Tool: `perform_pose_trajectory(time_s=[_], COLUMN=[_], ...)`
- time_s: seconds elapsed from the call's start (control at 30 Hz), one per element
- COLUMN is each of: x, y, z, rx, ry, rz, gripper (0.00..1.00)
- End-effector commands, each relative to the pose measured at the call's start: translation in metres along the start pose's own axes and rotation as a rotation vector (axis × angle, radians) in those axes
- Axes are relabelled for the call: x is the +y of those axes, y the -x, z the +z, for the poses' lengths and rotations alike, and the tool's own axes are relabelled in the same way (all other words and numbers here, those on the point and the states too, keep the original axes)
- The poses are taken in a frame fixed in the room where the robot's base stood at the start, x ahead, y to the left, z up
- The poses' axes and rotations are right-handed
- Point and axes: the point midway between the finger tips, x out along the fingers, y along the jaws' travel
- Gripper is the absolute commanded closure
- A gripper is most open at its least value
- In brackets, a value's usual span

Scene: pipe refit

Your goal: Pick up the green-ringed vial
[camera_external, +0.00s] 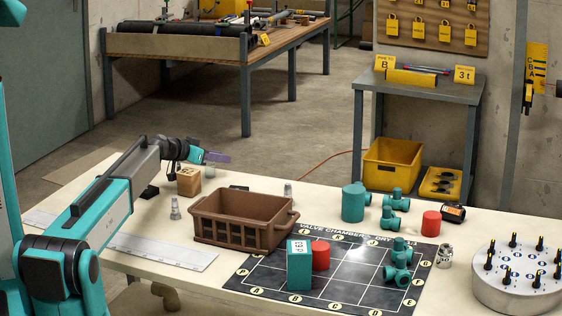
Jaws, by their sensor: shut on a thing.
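My gripper (196,155) is at the left, above the table and behind the brown crate. It is shut on a small purple tube-like thing (217,157), which sticks out to the right, nearly level. I cannot make out a green ring on it at this size, so I cannot tell if it is the green-ringed vial. A round grey rack (515,290) at the right edge holds several small dark upright pieces with coloured marks. Their rings are too small to tell apart.
A brown crate (238,235) stands mid-table. A wooden block (189,181) and a grey fitting (175,208) are near my gripper. A black grid mat (345,265) bears a teal box (299,265) and a red cylinder (320,256). Teal fittings (391,218) stand behind it.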

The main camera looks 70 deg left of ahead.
Motion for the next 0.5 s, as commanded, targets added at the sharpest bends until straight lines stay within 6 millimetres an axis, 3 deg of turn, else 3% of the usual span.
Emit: perform_pose_trajectory(time_s=[0.27, 0.5], x=[0.000, 0.000], y=[0.002, 0.011], z=[-0.005, -0.026], rx=[0.001, 0.001], ry=[0.000, -0.001], rz=[0.000, 0.000], gripper=[0.97, 0.97])
